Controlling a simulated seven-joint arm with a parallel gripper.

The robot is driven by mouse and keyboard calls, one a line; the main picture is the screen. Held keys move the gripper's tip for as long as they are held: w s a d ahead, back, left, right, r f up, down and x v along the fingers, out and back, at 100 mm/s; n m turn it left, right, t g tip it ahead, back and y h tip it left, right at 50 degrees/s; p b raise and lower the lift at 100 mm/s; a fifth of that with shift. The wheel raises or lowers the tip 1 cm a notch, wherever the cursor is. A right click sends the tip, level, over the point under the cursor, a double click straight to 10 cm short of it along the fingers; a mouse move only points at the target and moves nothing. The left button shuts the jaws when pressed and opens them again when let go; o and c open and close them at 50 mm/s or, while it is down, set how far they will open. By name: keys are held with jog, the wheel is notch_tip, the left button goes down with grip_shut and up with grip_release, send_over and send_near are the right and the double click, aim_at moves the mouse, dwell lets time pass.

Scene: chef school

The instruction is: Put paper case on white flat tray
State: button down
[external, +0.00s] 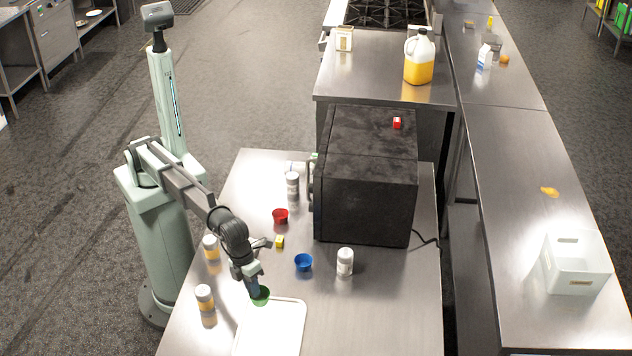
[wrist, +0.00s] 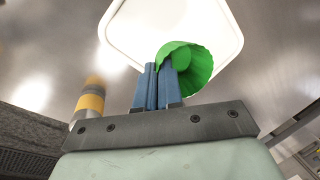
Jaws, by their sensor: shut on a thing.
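My gripper (external: 254,291) is low over the steel table, at the upper left edge of the white flat tray (external: 285,330). It is shut on a green paper case (external: 262,296). In the wrist view the blue fingers (wrist: 160,84) pinch the wall of the green case (wrist: 196,66), which is tilted with its fluted side showing. The case overlaps the white tray (wrist: 130,25) in that view; I cannot tell whether it touches it. A red paper case (external: 280,215) and a blue paper case (external: 303,262) stand on the table behind.
A dark oven-like box (external: 366,180) fills the table's back right. Shakers stand at the left (external: 204,297), (external: 211,248), near the box's front (external: 345,262) and behind (external: 292,185). A small yellow block (external: 280,242) lies midtable. The tray's surface looks bare.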

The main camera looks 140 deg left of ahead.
aim_at(262, 303)
jog(key=w, duration=0.2)
jog(key=w+r, duration=0.1)
jog(key=w, duration=0.1)
jog(key=shift+w+d, duration=0.1)
jog(key=shift+w, duration=0.3)
jog(key=shift+m, duration=0.3)
jog(key=shift+f, duration=4.95)
jog(key=shift+f, duration=0.1)
jog(key=c, duration=1.3)
grip_release()
jog(key=v, duration=1.2)
jog(key=shift+s, duration=0.2)
